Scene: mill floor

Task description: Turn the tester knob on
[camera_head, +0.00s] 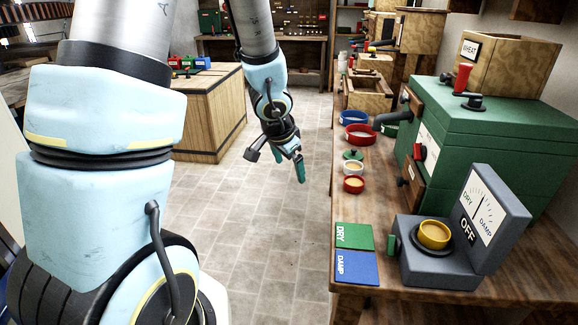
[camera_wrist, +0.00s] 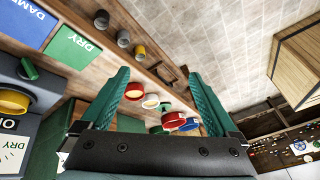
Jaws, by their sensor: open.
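The moisture tester is a grey box (camera_head: 436,268) with a slanted dial panel on the bench at lower right. Its panel reads DRY, DAMP and OFF, and a yellow-rimmed cup (camera_head: 433,235) sits on top. A small green knob (camera_head: 392,244) sticks out of its left side. In the wrist view the knob (camera_wrist: 28,68) shows at the left, beside the cup (camera_wrist: 12,102). My gripper (camera_head: 297,168) hangs over the floor left of the bench, apart from the tester. In the wrist view its green fingers (camera_wrist: 160,88) are spread with nothing held between them.
Green DRY (camera_head: 354,236) and blue DAMP (camera_head: 357,267) mats lie left of the tester. Behind them are small bowls, a blue-rimmed dish (camera_head: 359,133) and a green machine (camera_head: 500,125) with a WHEAT hopper (camera_head: 503,62). A wooden crate (camera_head: 210,110) stands across the clear tiled aisle.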

